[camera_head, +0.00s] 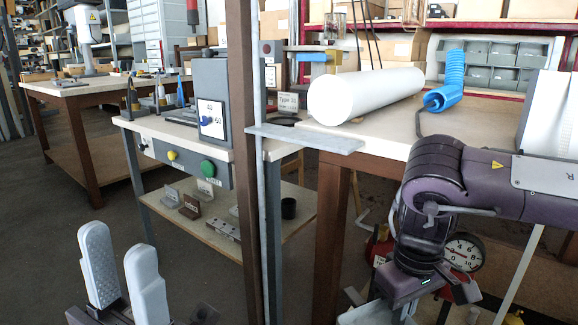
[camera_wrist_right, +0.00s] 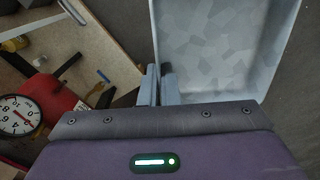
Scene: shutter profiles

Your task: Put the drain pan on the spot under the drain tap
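The drain pan (camera_wrist_right: 225,50) is a pale galvanised metal tray, cut off by the top of the right wrist view. My right gripper (camera_wrist_right: 160,84) has its fingers close together on either side of the pan's near left wall, gripping it. In the head view my right gripper is at the bottom edge, mostly hidden below its purple arm. My left gripper (camera_head: 117,275) is open and empty at the lower left, its two grey finger pads apart. A red tank with a round gauge (camera_head: 463,252) is partly hidden behind my right arm. I cannot clearly make out the drain tap or the spot.
A workbench (camera_head: 385,140) with a white roll (camera_head: 365,93) and a blue coiled hose (camera_head: 446,85) stands above the tank. A brown post (camera_head: 246,160) rises in the middle. In the right wrist view the red tank (camera_wrist_right: 48,95) is left of the pan, near a pale board.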

